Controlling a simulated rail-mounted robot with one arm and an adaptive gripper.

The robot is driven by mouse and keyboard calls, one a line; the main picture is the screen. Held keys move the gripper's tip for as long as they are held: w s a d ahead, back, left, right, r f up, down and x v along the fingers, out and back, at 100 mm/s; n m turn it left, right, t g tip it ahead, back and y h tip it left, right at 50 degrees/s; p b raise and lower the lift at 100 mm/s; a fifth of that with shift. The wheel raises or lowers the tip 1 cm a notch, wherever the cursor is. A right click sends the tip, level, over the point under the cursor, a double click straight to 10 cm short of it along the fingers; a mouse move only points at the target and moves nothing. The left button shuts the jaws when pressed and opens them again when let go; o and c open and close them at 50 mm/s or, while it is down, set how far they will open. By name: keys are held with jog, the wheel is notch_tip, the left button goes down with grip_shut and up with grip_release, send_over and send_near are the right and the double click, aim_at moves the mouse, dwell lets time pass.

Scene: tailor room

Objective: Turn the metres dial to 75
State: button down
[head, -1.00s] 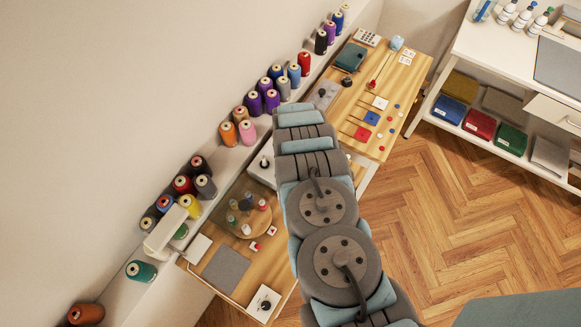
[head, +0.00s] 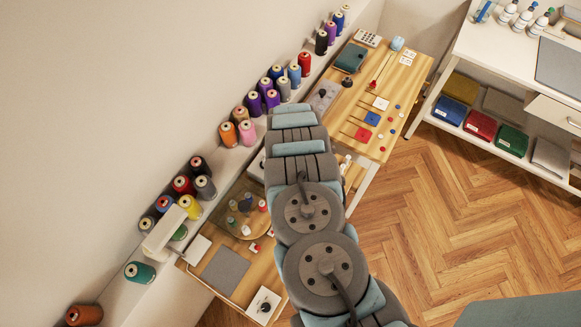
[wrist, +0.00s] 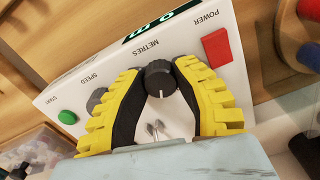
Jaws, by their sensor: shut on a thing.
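In the wrist view the black metres dial (wrist: 159,78) sits on a white control panel (wrist: 120,72), beside the printed word METRES. A pale line on the dial points toward the bottom of the picture. My gripper (wrist: 160,74) has its yellow ribbed fingers on either side of the dial and is shut on it. In the head view my arm hides the gripper, the dial and most of the panel.
Close to my fingers are a grey speed knob (wrist: 97,98), a green start button (wrist: 67,117) and a red power switch (wrist: 217,46). Thread spools (head: 246,133) line the wall shelf. Wooden worktop (head: 385,95) lies beyond my arm. The floor at right is clear.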

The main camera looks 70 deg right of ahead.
jog(key=c, duration=0.7)
grip_release()
jog(key=shift+c, duration=0.2)
jog(key=shift+r, duration=5.95)
jog(key=shift+d, duration=0.1)
